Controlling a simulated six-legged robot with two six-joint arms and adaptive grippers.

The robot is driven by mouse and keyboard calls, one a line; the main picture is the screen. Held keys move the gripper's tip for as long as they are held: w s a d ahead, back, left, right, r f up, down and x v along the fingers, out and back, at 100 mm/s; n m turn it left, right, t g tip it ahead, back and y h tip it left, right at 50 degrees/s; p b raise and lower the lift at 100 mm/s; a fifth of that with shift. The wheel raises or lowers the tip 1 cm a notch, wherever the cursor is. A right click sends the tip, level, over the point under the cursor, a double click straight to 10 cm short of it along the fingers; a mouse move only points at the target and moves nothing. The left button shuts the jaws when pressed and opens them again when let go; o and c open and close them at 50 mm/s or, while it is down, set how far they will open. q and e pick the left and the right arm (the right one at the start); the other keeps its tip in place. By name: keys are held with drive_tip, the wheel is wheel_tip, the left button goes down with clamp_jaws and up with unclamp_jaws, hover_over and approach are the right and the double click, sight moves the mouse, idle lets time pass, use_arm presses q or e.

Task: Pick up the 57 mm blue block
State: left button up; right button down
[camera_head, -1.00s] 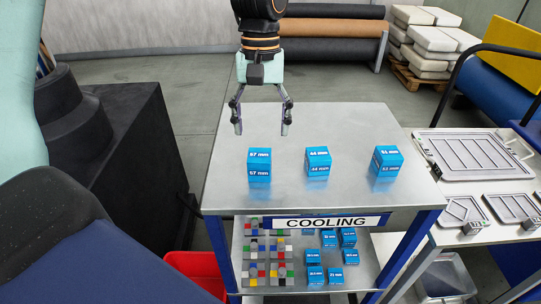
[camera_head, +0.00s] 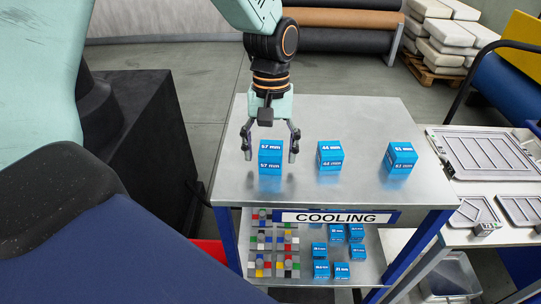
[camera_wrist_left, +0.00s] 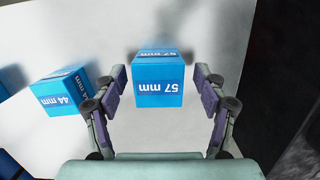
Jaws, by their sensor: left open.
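The blue block marked 57 mm (camera_head: 270,157) stands upright on the metal table top (camera_head: 235,185), the leftmost of three blue blocks there. My left gripper (camera_head: 270,158) is open, with one finger on each side of this block. In the left wrist view the 57 mm block (camera_wrist_left: 158,80) sits between the two open finger pads (camera_wrist_left: 160,92), with a gap on both sides. No contact shows. My right gripper is not in view.
The 44 mm block (camera_head: 330,155) and another blue block (camera_head: 401,157) stand to the right on the same top. Below the COOLING sign (camera_head: 337,217), a shelf holds small blue blocks (camera_head: 342,270) and coloured pieces. A table with metal trays (camera_head: 485,157) stands at right.

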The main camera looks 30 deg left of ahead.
use_arm(q)
drive_tip(key=shift+d+r, duration=0.15)
drive_tip(key=shift+d, duration=0.1)
drive_tip(key=shift+c, duration=0.5)
drive_tip(key=shift+w+a, duration=0.15)
drive_tip(key=shift+a, duration=0.15)
drive_tip(key=c, duration=0.6)
drive_tip(key=shift+d, duration=0.25)
drive_tip(key=c, duration=0.6)
drive_tip(key=shift+a, duration=0.2)
clamp_jaws()
